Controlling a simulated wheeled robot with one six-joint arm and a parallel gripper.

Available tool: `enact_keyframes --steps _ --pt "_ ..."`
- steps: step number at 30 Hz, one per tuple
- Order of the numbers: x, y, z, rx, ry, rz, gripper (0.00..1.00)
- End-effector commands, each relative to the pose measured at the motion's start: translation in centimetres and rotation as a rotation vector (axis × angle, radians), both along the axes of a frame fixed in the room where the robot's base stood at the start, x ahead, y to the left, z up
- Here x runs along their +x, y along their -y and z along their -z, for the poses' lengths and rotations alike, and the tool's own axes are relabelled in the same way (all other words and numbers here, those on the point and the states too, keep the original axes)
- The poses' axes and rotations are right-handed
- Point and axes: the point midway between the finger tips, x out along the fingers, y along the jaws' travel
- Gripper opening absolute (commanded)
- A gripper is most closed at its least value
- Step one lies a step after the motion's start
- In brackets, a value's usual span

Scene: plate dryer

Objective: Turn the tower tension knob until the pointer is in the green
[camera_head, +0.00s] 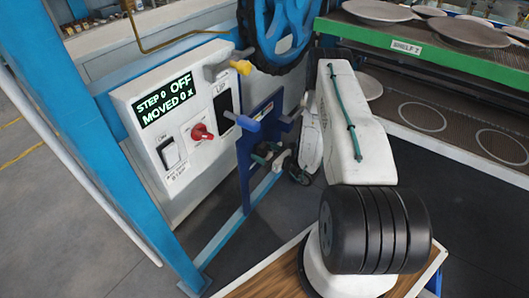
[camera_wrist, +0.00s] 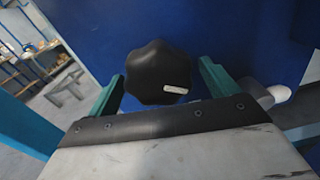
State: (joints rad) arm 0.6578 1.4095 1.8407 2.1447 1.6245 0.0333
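A black lobed knob (camera_wrist: 158,72) with a white pointer mark at its lower right shows in the wrist view, against a blue plate (camera_wrist: 235,35). My gripper (camera_wrist: 161,76) has its two green fingers apart, one on each side of the knob, with narrow gaps; contact cannot be seen. The knob is hidden or too small to tell there. No green zone or scale is visible in either view.
A white control box (camera_head: 185,190) has a display (camera_head: 166,102) reading "STEP 0 OFF MOVED 0 x", a red knob (camera_head: 202,133) and a switch (camera_head: 170,154). A blue wheel (camera_head: 285,30) and plate shelves (camera_head: 440,50) stand behind.

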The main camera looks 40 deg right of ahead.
Motion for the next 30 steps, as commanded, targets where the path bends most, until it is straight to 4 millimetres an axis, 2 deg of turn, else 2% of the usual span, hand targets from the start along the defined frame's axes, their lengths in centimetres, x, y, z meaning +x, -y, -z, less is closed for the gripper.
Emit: enact_keyframes --steps 4,7,15,19,30 --pt "-0.1 0.1 0.0 -0.001 0.0 0.0 0.86" --pt "-1.0 0.4 0.0 -0.001 0.0 0.002 0.86" --pt "-5.3 2.0 0.0 0.002 0.0 0.004 0.86" --pt "-6.7 2.5 0.0 0.0 0.0 0.003 0.86" --pt "-7.4 2.6 0.0 0.0 0.0 0.0 0.86"
